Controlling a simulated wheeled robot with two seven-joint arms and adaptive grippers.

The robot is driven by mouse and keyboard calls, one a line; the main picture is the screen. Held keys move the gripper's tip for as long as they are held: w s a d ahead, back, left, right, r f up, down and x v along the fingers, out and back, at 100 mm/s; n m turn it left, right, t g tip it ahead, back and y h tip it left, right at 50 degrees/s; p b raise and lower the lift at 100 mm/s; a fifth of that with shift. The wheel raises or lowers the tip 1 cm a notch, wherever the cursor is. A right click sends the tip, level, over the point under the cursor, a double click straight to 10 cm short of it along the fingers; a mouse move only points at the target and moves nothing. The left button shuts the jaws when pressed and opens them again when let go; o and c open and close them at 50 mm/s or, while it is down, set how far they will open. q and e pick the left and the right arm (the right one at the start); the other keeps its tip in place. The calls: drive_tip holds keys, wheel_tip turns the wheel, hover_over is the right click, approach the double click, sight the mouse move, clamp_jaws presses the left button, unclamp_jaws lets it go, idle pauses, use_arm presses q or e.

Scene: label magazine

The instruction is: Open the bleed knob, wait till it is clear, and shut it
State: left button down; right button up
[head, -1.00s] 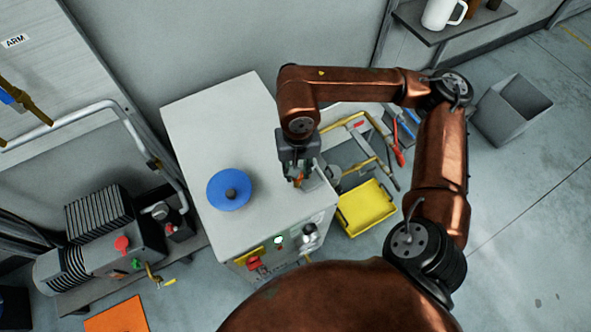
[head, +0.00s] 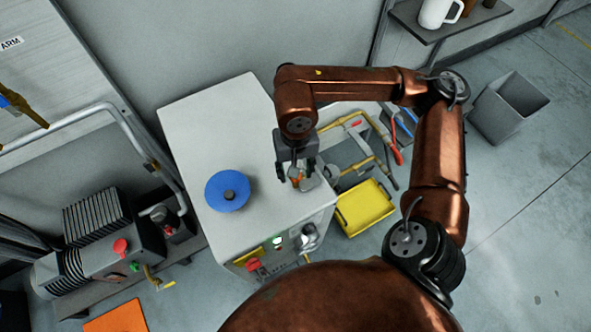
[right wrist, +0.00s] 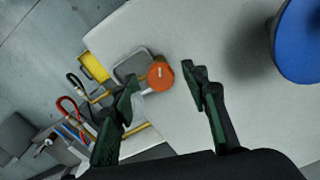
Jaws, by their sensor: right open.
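The round orange bleed knob (head: 296,175) is at the right edge of the white cabinet top (head: 215,120), partly hidden by my right gripper. In the right wrist view the knob (right wrist: 160,76) shows a pale mark on its face. A grey, rounded-square part (right wrist: 131,66) is beside it. My right gripper (head: 296,169) is open above the knob, one finger to each side in the picture. In the right wrist view its two fingers (right wrist: 158,80) stand apart with nothing held; contact with the knob cannot be told. My left gripper is not in view.
A blue disc (head: 227,191) with a dark hub sits on the cabinet top. The cabinet front has a red switch (head: 253,265) and a lit green lamp (head: 277,241). A yellow tray (head: 366,207) and tools are to the right. A pump (head: 95,245) stands at the left.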

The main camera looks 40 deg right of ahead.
wheel_tip(320, 180, up, 12)
idle(0.6)
idle(0.4)
